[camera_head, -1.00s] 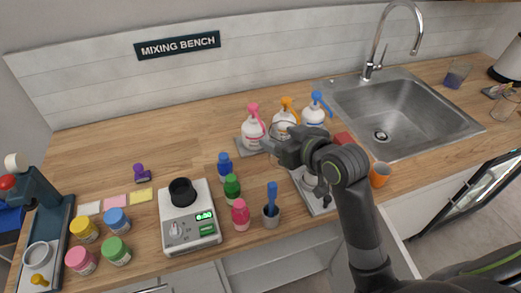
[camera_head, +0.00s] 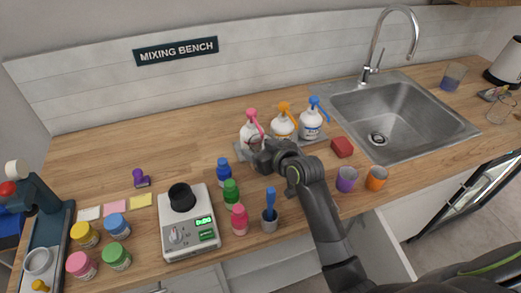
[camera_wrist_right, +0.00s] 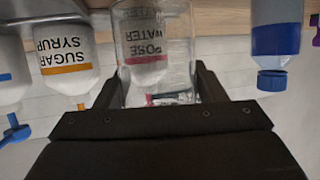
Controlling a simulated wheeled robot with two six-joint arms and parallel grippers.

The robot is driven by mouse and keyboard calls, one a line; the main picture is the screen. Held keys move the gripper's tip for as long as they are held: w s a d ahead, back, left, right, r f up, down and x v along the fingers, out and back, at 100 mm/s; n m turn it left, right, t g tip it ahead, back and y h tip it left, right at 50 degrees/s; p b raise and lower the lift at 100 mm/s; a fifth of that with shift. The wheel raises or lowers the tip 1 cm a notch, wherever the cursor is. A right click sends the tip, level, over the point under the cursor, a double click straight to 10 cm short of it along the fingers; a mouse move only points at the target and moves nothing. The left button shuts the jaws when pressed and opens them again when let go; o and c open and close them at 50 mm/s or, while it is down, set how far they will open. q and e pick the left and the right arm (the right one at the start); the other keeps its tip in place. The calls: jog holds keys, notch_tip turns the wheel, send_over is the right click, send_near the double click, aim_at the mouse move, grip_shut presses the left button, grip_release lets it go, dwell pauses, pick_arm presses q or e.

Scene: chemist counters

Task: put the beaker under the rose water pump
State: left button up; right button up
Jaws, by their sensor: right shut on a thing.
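The rose water bottle (camera_head: 248,137), white with a pink pump, stands at the left of three pump bottles on a tray against the back. In the wrist view its label (camera_wrist_right: 145,48) appears upside down through the glass beaker (camera_wrist_right: 183,70). My right gripper (camera_head: 262,154) is shut on the beaker, with a finger on either side. The beaker (camera_head: 256,141) is in front of the rose water bottle, partly hidden by the gripper in the head view. I cannot tell whether it touches the tray. My left gripper is not in view.
The sugar syrup bottle (camera_head: 281,126) and a blue-pump bottle (camera_head: 310,124) stand to the right. A blue bottle (camera_head: 224,173) is close to the left of the gripper. A red block (camera_head: 342,147), purple cup (camera_head: 346,180) and orange cup (camera_head: 376,178) stand to the right, near the sink (camera_head: 410,115).

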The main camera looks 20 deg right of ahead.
jog(key=shift+f, duration=0.65)
jog(key=shift+s, duration=0.1)
jog(key=o, duration=1)
jog(key=shift+f, duration=0.15)
